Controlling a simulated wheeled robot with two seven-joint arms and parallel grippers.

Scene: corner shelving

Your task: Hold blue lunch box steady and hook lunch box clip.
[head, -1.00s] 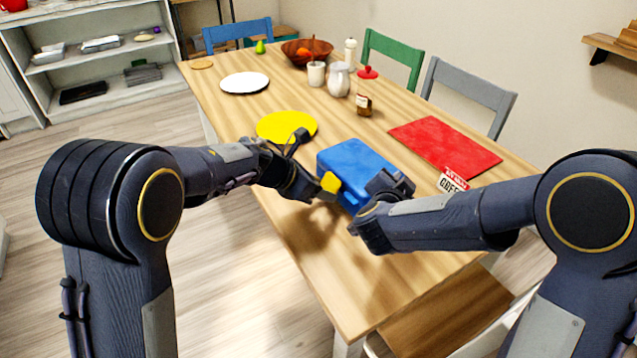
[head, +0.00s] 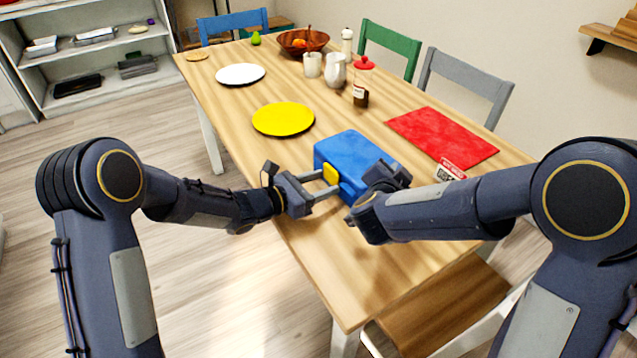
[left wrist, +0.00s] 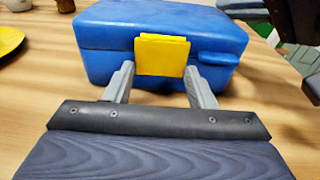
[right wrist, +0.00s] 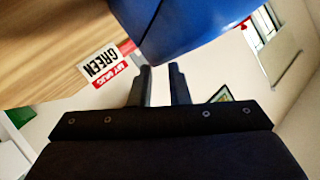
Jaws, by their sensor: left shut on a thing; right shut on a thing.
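The blue lunch box (head: 345,150) stands on the wooden table with its lid down. Its yellow clip (head: 331,174) is on the front face. In the left wrist view the clip (left wrist: 161,56) hangs flat across the lid seam. My left gripper (head: 324,184) is shut on the clip, one finger at each side; its fingertips (left wrist: 162,85) show at the clip's lower edge. My right gripper (head: 375,190) is shut on the lunch box at its right end, where the arm hides the contact. In the right wrist view the fingers (right wrist: 160,75) reach the blue box (right wrist: 185,25).
A yellow plate (head: 283,118) lies behind the box and a red mat (head: 442,137) lies to its right. A card with printed letters (head: 450,171) lies near the right arm. A white plate (head: 240,74), jars and a fruit bowl (head: 302,42) stand farther back.

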